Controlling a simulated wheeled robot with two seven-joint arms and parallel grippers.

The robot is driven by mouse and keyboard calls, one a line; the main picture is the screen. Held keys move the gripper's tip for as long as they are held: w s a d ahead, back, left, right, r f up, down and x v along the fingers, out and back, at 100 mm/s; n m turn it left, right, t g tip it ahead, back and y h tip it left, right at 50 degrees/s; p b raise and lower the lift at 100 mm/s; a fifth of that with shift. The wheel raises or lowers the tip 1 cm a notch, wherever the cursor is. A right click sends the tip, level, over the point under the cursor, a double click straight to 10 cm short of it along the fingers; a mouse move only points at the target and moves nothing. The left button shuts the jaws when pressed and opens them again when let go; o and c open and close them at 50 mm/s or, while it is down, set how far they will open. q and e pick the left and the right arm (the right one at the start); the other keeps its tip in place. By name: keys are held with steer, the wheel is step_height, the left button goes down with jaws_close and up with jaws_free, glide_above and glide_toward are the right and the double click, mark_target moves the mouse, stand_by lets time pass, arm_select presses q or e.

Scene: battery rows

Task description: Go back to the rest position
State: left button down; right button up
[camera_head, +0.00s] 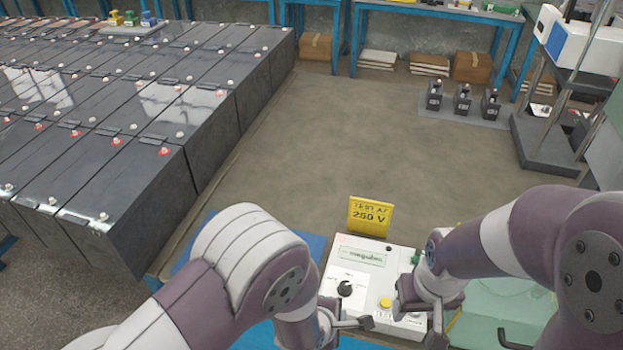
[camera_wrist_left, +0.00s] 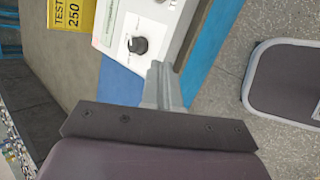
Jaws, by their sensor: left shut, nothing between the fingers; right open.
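My left gripper (camera_head: 352,323) is at the bottom middle of the head view, by the near left edge of the tester box. Its fingers are shut with nothing between them, and they show in the left wrist view (camera_wrist_left: 163,85) beside the box. My right gripper (camera_head: 420,318) is open over the near right part of the tester. The tester (camera_head: 362,271) is a white box with a black knob, a yellow button and a small display. It also shows in the left wrist view (camera_wrist_left: 165,22). Neither gripper holds anything.
A yellow "TEST AT 250 V" sign (camera_head: 370,216) stands behind the tester. Long rows of dark batteries (camera_head: 130,200) fill the left. Several small dark units (camera_head: 462,99) stand on a mat at the back right. A green transparent case (camera_head: 510,300) lies right. The middle floor is clear.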

arm_select(q)
steer(key=w+a+r+m+g+y, duration=0.1)
steer(key=a+r+m+y, duration=0.1)
steer(key=a+r+m, duration=0.35)
steer(key=a+r+m+g+y, duration=0.1)
steer(key=a+r+m, duration=0.2)
steer(key=a, duration=0.6)
steer(key=s+a+r+m+g+y, duration=0.1)
steer(key=s+a+r+m+g, duration=0.2)
steer(key=a, duration=0.6)
steer(key=s+r+m, duration=0.2)
steer(key=s+m, duration=0.1)
steer(key=m, duration=0.1)
steer(key=shift+s+a, duration=0.2)
steer(key=shift+s, duration=0.1)
steer(key=shift+r+m, duration=0.1)
steer(key=shift+m, duration=0.15)
stand_by(4.7)
